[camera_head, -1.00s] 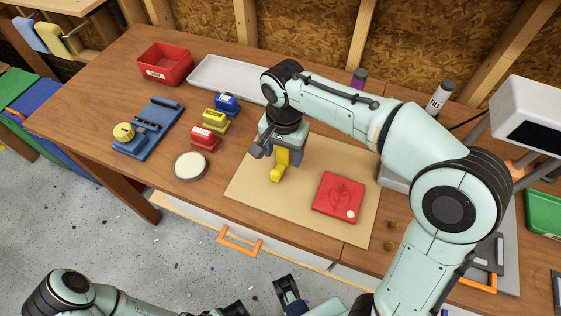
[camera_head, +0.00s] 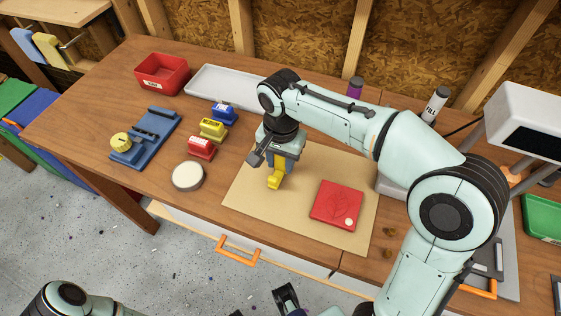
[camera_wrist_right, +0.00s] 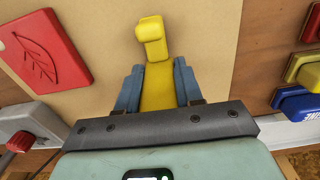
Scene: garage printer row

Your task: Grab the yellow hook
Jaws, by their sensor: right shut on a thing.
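The yellow hook (camera_head: 274,181) is a bent yellow piece over the tan mat (camera_head: 240,190). My right gripper (camera_head: 277,163) points down at the mat and is shut on the hook. In the right wrist view the hook (camera_wrist_right: 155,72) runs out between the two blue-grey fingers of the right gripper (camera_wrist_right: 157,85), its bent end beyond the fingertips. I cannot tell whether the hook touches the mat. My left arm is low at the bottom edge of the head view; a dark gripper part (camera_head: 286,296) shows there, its jaws unclear.
A red leaf-marked plate (camera_head: 334,203) lies on the mat. To the left are a round white-topped disc (camera_head: 187,175), red (camera_head: 201,147), yellow (camera_head: 212,129) and blue (camera_head: 223,113) blocks, and a blue fixture (camera_head: 146,138). A red bin (camera_head: 162,75) and pale tray (camera_head: 228,84) stand behind.

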